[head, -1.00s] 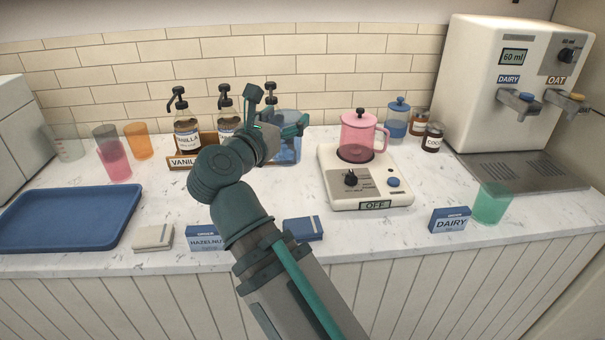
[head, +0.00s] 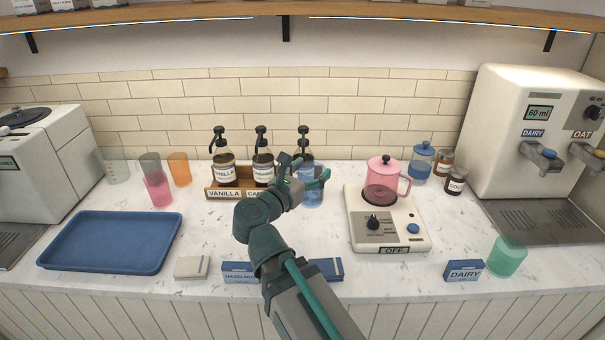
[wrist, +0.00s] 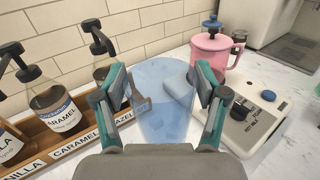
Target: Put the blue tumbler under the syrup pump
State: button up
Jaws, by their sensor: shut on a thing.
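My gripper (head: 308,176) is shut on the blue tumbler (head: 312,198), which is translucent and looks upright. In the wrist view the tumbler (wrist: 165,110) stands between the two teal fingers (wrist: 163,98). It is right beside the hazelnut end of the wooden syrup rack (wrist: 75,150). Three syrup bottles with black pumps stand in the rack: vanilla (head: 223,172), caramel (head: 262,170) and, at the right end, hazelnut (head: 305,155), partly hidden by my gripper. Its pump (wrist: 100,40) shows in the wrist view. I cannot tell whether the tumbler touches the counter.
The white scale-like heater (head: 385,230) with a pink pot (head: 381,180) stands close to the right. Clear, pink and orange cups (head: 179,170) and a blue tray (head: 110,240) are on the left. Cards, including a hazelnut order card (head: 240,272), line the front edge. A green tumbler (head: 507,257) stands right.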

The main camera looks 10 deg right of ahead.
jog(key=p, duration=0.2)
jog(key=shift+w+r+p, duration=0.2)
jog(key=shift+w+p, duration=0.05)
jog(key=shift+p, duration=0.05)
jog(key=w+p, duration=0.1)
jog(key=p, duration=0.1)
jog(key=w+p, duration=0.1)
jog(key=shift+f+p, duration=0.35)
jog(key=shift+f, duration=0.05)
jog(key=w+f+p, duration=0.4)
jog(key=w+f, duration=0.1)
jog(key=f, duration=0.5)
jog(key=shift+a, duration=0.15)
jog(key=shift+f+b, duration=0.15)
jog(key=shift+b, duration=0.2)
jog(key=o, duration=1.7)
